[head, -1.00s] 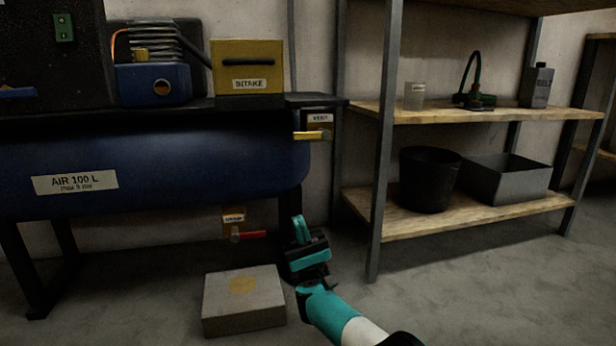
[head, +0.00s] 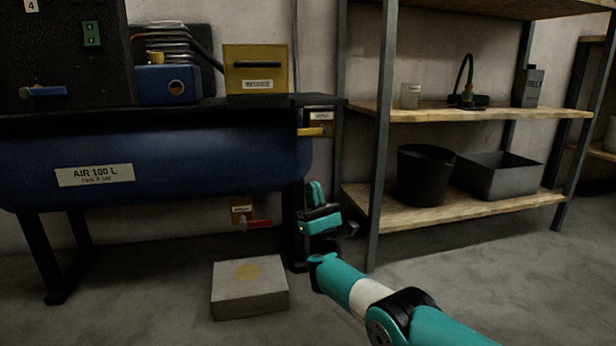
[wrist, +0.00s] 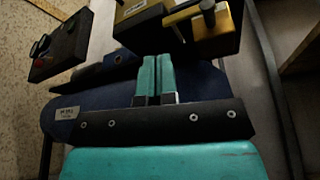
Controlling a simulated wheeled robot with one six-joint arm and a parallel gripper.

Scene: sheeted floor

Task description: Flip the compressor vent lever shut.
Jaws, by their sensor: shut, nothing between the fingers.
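The vent lever (head: 313,132) is a yellow bar pointing sideways, roughly level, at the right end of the blue air tank (head: 215,155). It sits below a small brown plate (head: 320,117) with a label too blurred to read surely. My gripper (head: 315,190) is shut and empty, below the lever and apart from it, with its teal fingers pointing up beside the tank's right leg. In the wrist view my closed fingers (wrist: 156,60) stand before the tank. A yellow-brown block (wrist: 215,28) with a bar across it is at upper right there, apart from the fingers.
A red lever (head: 257,224) on a small tagged block hangs under the tank. A grey slab (head: 249,288) lies on the floor. The yellow intake box (head: 255,70) stands on the bench. A shelf post (head: 381,150) rises close right of my gripper; shelves hold a black bucket (head: 425,175).

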